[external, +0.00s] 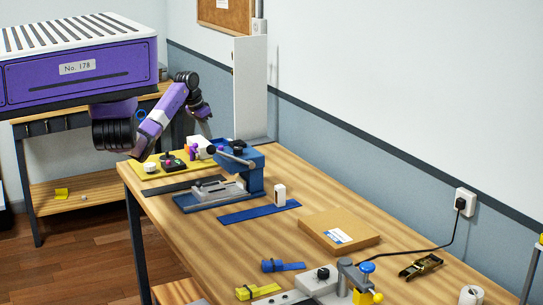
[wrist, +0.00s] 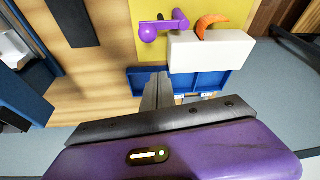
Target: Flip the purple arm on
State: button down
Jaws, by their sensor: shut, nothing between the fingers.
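The purple arm (wrist: 165,25) is a small lever with a round ball at its left end. It shows at the top of the wrist view, beside a white block (wrist: 208,52) on a yellow board (wrist: 232,10). In the external view the purple arm (external: 194,153) is small, at the far end of the table. An orange curved lever (wrist: 211,24) is at the white block's top edge. My gripper (wrist: 157,82) is shut and empty, with its fingertips below the purple arm in the picture and apart from it. In the external view my gripper (external: 206,129) hangs above the white block.
A blue clamp fixture (external: 248,170) stands close to the board's right. A blue tray-like part (wrist: 200,84) lies below the white block in the wrist view. A cardboard box (external: 338,231) and straps lie nearer the front. The wall runs along the right.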

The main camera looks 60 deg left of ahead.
aim_at(192, 150)
jog(key=shift+s+d+f, duration=0.15)
jog(key=shift+s+f, duration=0.05)
jog(key=shift+s, duration=0.45)
jog(key=shift+s+d+f, duration=0.15)
jog(key=shift+s, duration=0.45)
jog(key=shift+s+d+f, duration=0.15)
jog(key=shift+s+f, duration=0.05)
jog(key=shift+s, duration=0.45)
jog(key=shift+s+r+m+h+p, duration=0.1)
jog(key=shift+s+m+h+p, duration=0.2)
jog(key=shift+m+p, duration=0.5)
jog(key=shift+s+d+m+h+p, duration=0.1)
jog(key=shift+s+m+h+p, duration=0.25)
jog(key=shift+m+p, duration=0.45)
jog(key=shift+s+r+p, duration=0.1)
jog(key=shift+s+p, duration=0.1)
jog(key=shift+p, duration=0.15)
jog(key=s+p, duration=0.1)
jog(key=p, duration=0.1)
jog(key=s+a+p, duration=0.1)
jog(key=p, duration=0.1)
jog(key=s+a+p, duration=0.1)
jog(key=s+p, duration=0.1)
jog(key=shift+a+f, duration=0.1)
jog(key=shift+f, duration=0.1)
jog(key=shift+w, duration=0.1)
jog(key=shift+w+a, duration=0.25)
jog(key=shift+w, duration=0.35)
